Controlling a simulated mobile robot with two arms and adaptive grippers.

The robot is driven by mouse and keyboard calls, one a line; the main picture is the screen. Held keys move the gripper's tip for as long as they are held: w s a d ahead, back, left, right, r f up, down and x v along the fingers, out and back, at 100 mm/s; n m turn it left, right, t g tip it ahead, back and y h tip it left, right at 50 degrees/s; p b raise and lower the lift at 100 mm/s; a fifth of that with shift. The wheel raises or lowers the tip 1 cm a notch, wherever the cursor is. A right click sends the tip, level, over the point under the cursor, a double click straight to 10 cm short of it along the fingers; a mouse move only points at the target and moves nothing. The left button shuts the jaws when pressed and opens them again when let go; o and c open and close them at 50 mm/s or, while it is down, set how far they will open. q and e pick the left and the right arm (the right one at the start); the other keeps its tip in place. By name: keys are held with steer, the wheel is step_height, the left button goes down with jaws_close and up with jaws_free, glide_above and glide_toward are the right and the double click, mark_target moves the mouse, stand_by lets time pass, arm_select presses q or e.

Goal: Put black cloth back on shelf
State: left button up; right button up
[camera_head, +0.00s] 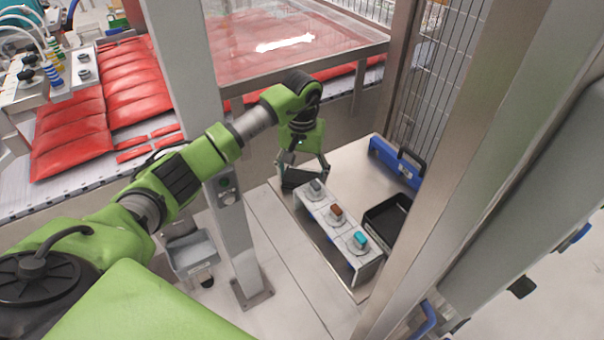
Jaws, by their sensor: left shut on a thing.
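My left gripper (306,176) reaches down at the far end of a pale shelf (345,268) on a low metal platform. A small dark grey piece, which looks like the black cloth (316,186), shows at its fingertips over the first round place of the shelf. The gripper is shut on it. I cannot tell whether the cloth rests on the shelf or is just above it. A brown piece (337,212) and a teal piece (360,239) sit in the other two places. My right gripper is not in view.
A blue case (396,163) and a black open tray (388,218) lie right of the shelf. A metal post (232,225) stands to the left and a frame (455,170) to the right. Red packs (70,128) lie on the conveyor behind.

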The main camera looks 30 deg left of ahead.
mark_target(302, 176)
arm_select(q)
steer(key=o, duration=0.9)
steer(key=shift+o, duration=0.2)
steer(key=shift+r, duration=0.45)
step_height(302, 176, up, 11)
steer(key=b, duration=0.3)
steer(key=shift+r, duration=0.15)
